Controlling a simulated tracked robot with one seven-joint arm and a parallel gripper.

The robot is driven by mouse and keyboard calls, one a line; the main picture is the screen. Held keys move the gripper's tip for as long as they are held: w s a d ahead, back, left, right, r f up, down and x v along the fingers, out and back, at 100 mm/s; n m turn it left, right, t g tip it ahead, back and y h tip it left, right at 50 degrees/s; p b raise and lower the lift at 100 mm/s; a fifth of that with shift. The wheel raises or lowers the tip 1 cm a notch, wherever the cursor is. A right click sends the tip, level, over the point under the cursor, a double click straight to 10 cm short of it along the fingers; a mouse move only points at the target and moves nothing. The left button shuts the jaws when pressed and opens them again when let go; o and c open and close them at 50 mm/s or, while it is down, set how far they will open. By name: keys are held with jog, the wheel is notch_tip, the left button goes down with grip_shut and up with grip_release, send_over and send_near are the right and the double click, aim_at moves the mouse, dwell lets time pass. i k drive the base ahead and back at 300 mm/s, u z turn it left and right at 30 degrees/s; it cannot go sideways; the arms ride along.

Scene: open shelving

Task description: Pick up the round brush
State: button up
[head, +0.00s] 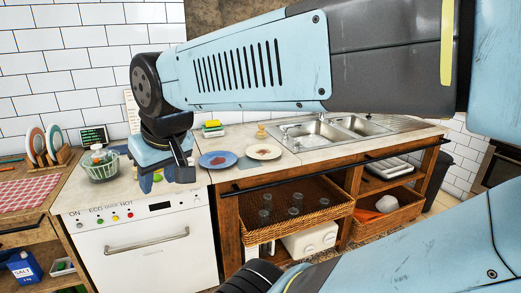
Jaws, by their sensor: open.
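A small tan object (261,131) stands on the counter behind the plates, left of the sink. It looks like the round brush, but it is too small to be sure. My gripper (166,182) is open, pointing down over the counter above the white dishwasher, left of the blue plate. It is well to the left of the tan object and nearer to me.
A blue plate (218,160) and a cream plate (263,152) lie on the counter. A yellow-green sponge (212,127) is behind them. The sink (318,137) is at right. A wicker drawer (325,208) with glasses sits below.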

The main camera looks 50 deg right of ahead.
aim_at(262, 135)
jog(key=u, duration=0.15)
jog(key=k, duration=1.7)
jog(key=z, duration=1.6)
jog(key=i, duration=1)
jog(key=u, duration=0.05)
